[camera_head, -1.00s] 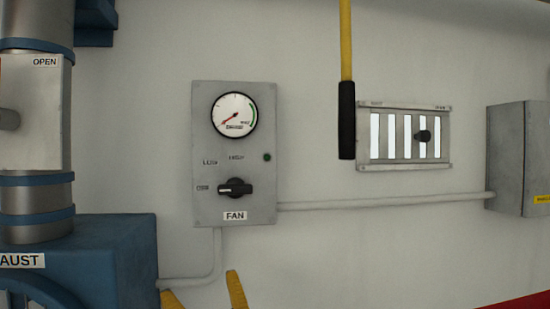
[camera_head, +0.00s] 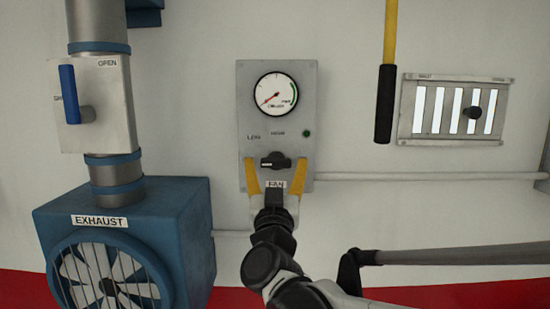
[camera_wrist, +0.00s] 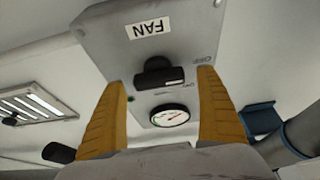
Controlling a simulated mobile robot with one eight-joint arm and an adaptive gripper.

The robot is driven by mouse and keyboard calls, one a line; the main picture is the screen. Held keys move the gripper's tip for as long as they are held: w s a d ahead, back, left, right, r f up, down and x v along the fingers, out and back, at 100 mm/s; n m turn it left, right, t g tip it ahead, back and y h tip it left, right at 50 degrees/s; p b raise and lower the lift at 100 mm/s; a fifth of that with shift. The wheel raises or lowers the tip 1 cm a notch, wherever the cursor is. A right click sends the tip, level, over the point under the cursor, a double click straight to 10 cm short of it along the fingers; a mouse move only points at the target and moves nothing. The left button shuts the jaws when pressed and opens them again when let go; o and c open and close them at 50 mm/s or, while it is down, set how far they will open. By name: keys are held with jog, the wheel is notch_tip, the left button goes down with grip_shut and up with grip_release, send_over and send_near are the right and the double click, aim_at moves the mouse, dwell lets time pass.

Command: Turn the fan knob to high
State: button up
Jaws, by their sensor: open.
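The fan knob (camera_head: 275,160) is a black rotary handle low on a grey wall panel (camera_head: 301,105). Its bar lies about level, pointing left, away from the LOW and HIGH labels above it. A round gauge (camera_head: 276,94) sits above with its red needle at the lower left. My gripper (camera_head: 274,168) is open, with its yellow fingers on either side of the knob in the head view. In the wrist view the knob (camera_wrist: 159,74) shows between and beyond the fingertips (camera_wrist: 161,82), upside down. I cannot tell whether the fingers touch the panel.
A blue exhaust unit (camera_head: 192,209) and a duct with a blue-handled lever (camera_head: 69,94) stand at left. A yellow rod with a black grip (camera_head: 384,105) hangs at right beside a slotted vent (camera_head: 406,122). A conduit (camera_head: 420,177) runs right along the wall.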

jog(key=shift+x, duration=0.75)
jog(key=c, duration=1.2)
